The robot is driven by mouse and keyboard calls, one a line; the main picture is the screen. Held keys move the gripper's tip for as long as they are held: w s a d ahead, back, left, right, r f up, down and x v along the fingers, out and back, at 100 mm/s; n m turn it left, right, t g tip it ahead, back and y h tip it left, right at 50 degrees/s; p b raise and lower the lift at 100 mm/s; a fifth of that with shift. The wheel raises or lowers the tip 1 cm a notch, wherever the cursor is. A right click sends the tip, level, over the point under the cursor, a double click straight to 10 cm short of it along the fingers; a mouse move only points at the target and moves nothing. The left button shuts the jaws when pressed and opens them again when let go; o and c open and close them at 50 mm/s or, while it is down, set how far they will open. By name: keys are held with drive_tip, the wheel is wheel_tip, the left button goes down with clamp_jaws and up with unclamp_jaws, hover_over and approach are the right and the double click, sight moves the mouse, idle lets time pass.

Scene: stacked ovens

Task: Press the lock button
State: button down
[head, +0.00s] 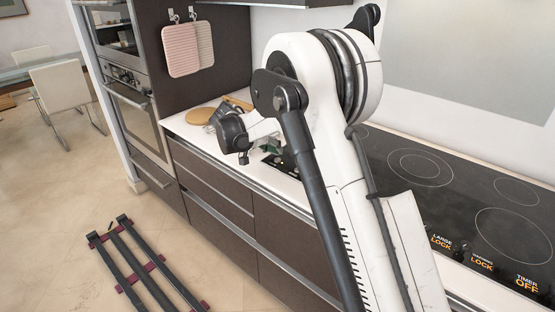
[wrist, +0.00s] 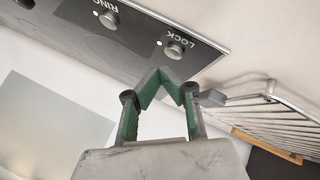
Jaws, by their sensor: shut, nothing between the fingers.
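The lock button (wrist: 174,50) is a round metal knob on a dark panel (wrist: 135,38) in the wrist view, with the word LOCK printed beside it. My gripper (wrist: 170,88) has green fingers and is shut with nothing between them. In the wrist picture its fingertips lie just below the lock button; I cannot tell how far apart in depth they are. In the head view my gripper (head: 271,146) is small and partly hidden behind my white arm, over the counter. The lock button cannot be made out there.
A second knob (wrist: 108,19) sits left of the lock button. A wire rack (wrist: 270,115) stands to the right.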

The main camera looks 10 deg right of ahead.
sight(277, 160)
drive_tip(key=shift+r+p, duration=0.85)
drive_tip(key=shift+r, duration=1.8)
drive_tip(key=shift+s+d+r, duration=0.1)
drive_tip(key=shift+s+r, duration=0.05)
drive_tip(key=shift+r, duration=0.05)
drive_tip(key=s+d+r+n+t+y, duration=0.1)
drive_tip(key=s+r+y, duration=0.1)
drive_tip(key=s+r, duration=0.35)
drive_tip(key=s+d+r+n+y, duration=0.1)
drive_tip(key=s+r, duration=0.1)
drive_tip(key=s, duration=0.6)
drive_tip(key=s+d+r+n+t+y, duration=0.1)
drive_tip(key=s+r+y, duration=0.1)
drive_tip(key=s+r, duration=0.35)
drive_tip(key=s+a+f+n+t+y, duration=0.1)
drive_tip(key=s+f+y, duration=0.1)
drive_tip(key=s, duration=1)
drive_tip(key=s+a+f+n+t+y, duration=0.1)
drive_tip(key=s+f, duration=0.2)
drive_tip(key=s, duration=1)
drive_tip(key=shift+a+f+y, duration=0.3)
drive_tip(key=shift+a+y, duration=0.1)
